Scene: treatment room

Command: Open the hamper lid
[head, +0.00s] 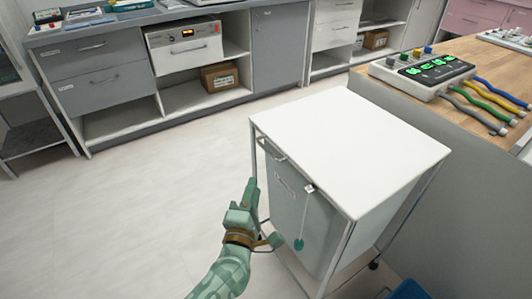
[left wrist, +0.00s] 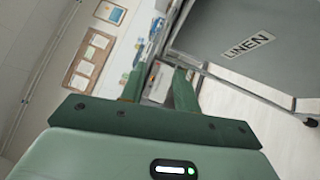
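The hamper stands in the middle of the head view, a grey bin (head: 302,220) in a metal frame on castors. Its flat white lid (head: 350,145) lies shut on top. A small metal handle (head: 272,150) sits at the lid's front edge. In the left wrist view the hamper's grey side shows a LINEN label (left wrist: 248,42). My green left gripper (head: 249,188) is at the hamper's front left, below the lid handle. Its two fingers are apart in the left wrist view (left wrist: 160,88), with nothing between them. My right gripper is not in view.
A teal tag (head: 300,243) hangs on a cord at the hamper's front. A wooden counter (head: 490,62) with a device (head: 425,72) and coloured cables is close on the right. Grey cabinets (head: 100,75) line the back. The floor at left is clear.

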